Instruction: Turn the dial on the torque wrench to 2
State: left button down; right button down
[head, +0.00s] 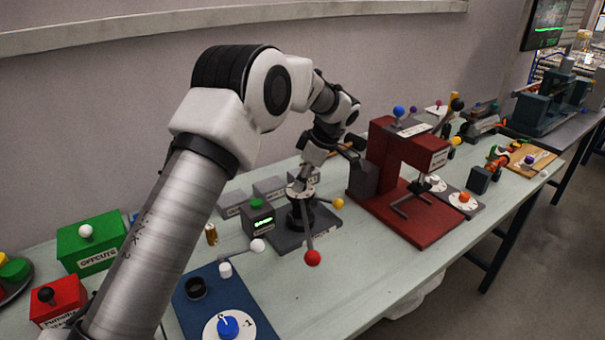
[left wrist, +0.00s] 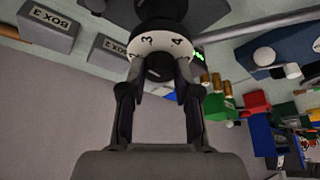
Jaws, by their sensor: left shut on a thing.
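The torque wrench stands upright on a dark grey base (head: 285,238), with a black body (head: 298,215) and a lever ending in a red ball (head: 312,258). Its white dial ring (head: 299,191) is at the top; in the left wrist view the ring (left wrist: 160,46) shows a 3 and a 4 on the side facing that camera. My left gripper (head: 302,180) comes down from above. In the left wrist view its fingers (left wrist: 160,72) are shut on the dark knob of the dial. The dial's other side is hidden. My right gripper is not in view.
A grey box with green display (head: 260,222) stands close left of the wrench. The red press (head: 405,190) stands to its right. A blue panel with a knob (head: 228,327) lies in front. Green (head: 90,242) and red (head: 57,300) boxes are at left.

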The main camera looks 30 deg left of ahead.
pick_arm(q)
jog(key=n+p, duration=0.1)
jog(key=n+g+p, duration=0.1)
jog(key=n, duration=0.1)
jog(key=n+p, duration=0.1)
jog(key=shift+w+a+r+n+g+h+p, duration=0.1)
jog(key=shift+w+r+n+g+h+p, duration=0.05)
jog(key=shift+r+n+g+h+p, duration=0.2)
jog(key=n+p, duration=0.1)
jog(key=n+h+p, duration=0.1)
jog(key=shift+f+n+g, duration=0.2)
jog(key=shift+n+g, duration=0.15)
jog(key=shift+a+n+p, duration=0.1)
jog(key=shift+n+p, duration=0.35)
jog(key=shift+n, duration=0.05)
jog(key=shift+f, duration=0.1)
jog(key=c, duration=0.8)
grip_release()
jog(key=v, duration=0.7)
jog(key=shift+w+a+r, duration=0.1)
jog(key=shift+w+r, duration=0.05)
jog(key=shift+r, duration=0.05)
